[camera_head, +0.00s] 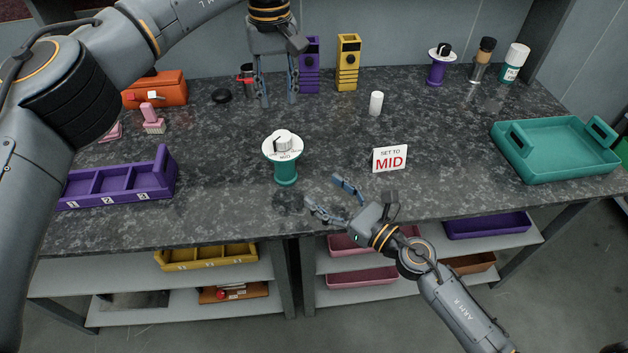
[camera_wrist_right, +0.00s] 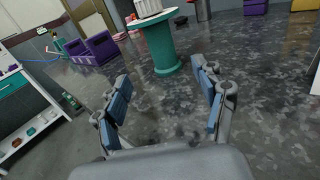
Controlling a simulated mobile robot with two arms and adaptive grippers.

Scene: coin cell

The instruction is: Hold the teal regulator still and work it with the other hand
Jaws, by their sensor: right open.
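The teal regulator (camera_head: 286,173) stands upright near the middle of the counter, with a white dial and a white knob (camera_head: 283,141) on top. Its teal column (camera_wrist_right: 161,47) also shows in the right wrist view, ahead of the fingers, with its top cut off. My right gripper (camera_head: 328,197) is open and empty, in front and to the right of the regulator, apart from it. In the right wrist view its blue-padded fingers (camera_wrist_right: 162,95) are spread. My left gripper (camera_head: 277,98) is above the back of the counter, behind the regulator, pointing down with its fingers apart and nothing between them.
A purple compartment tray (camera_head: 166,177) is at left, a teal tray (camera_head: 555,175) at right. Another knobbed purple device (camera_head: 437,74) stands at the back.

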